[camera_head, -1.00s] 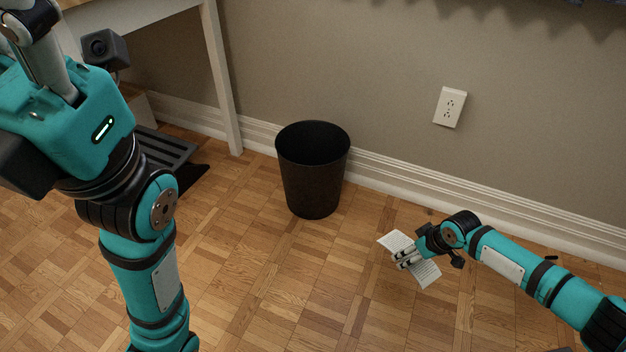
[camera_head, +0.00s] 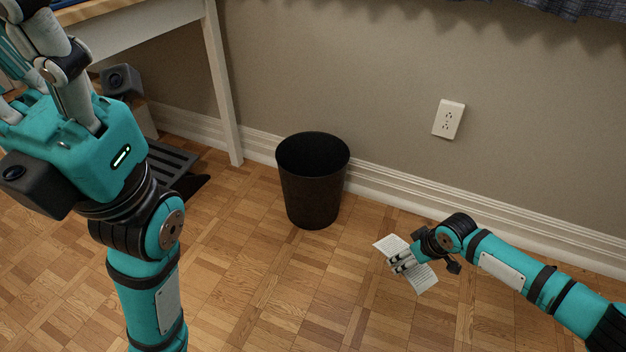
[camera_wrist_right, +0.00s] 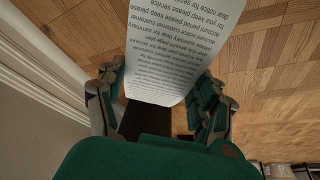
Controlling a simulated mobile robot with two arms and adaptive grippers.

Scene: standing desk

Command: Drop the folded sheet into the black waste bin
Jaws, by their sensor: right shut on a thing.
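The folded sheet (camera_head: 420,278) is white with printed text. My right gripper (camera_head: 400,262) is shut on it and holds it to the right of the bin and apart from it. The sheet (camera_wrist_right: 178,50) also shows between the fingers in the right wrist view, where its far end is cut off by the picture edge. The black waste bin (camera_head: 311,190) stands upright on the floor near the wall, its open top facing up. My left gripper (camera_head: 50,50) is at the upper left; its fingers are partly cut off, and I cannot tell their state.
A white table leg (camera_head: 222,85) stands left of the bin. A dark slatted footrest (camera_head: 172,165) lies under the table. The wall has a white baseboard (camera_head: 400,190) and an outlet (camera_head: 448,119). The parquet floor (camera_head: 260,270) in front of the bin is clear.

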